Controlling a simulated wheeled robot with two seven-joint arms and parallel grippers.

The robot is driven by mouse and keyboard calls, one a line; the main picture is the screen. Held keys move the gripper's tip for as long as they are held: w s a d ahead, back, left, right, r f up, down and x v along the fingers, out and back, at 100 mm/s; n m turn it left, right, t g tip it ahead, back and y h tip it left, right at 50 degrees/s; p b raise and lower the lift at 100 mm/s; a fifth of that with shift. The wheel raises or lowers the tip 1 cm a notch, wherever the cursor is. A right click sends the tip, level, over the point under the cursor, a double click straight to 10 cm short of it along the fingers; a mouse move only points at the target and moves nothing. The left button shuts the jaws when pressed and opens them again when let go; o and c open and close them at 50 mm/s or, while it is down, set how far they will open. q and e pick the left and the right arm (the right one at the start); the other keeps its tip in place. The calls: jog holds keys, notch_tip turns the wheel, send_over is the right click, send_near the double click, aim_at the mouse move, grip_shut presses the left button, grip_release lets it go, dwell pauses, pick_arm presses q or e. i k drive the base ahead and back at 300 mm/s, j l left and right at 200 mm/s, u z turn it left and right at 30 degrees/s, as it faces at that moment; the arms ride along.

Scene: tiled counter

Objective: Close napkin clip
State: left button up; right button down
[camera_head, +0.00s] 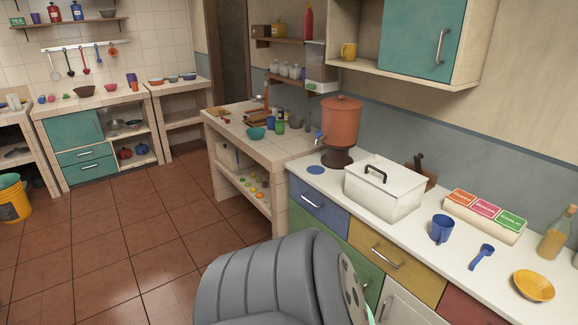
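I cannot make out a napkin clip anywhere in the head view. A white lidded box (378,205) with a dark handle on top stands on the white counter (410,232) at the right; its lid looks shut. A large grey ribbed part of my own body fills the bottom middle and hides the floor and some cabinet front behind it. Neither of my grippers shows in this view.
On the counter are an orange dispenser (341,125), a box with coloured labels (487,213), a blue mug (442,228), a blue scoop (482,256), a yellow bowl (534,285) and a bottle (556,233). Open tiled floor (120,240) lies to the left.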

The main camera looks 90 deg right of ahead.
aim_at(417, 160)
jog(key=z, duration=3.65)
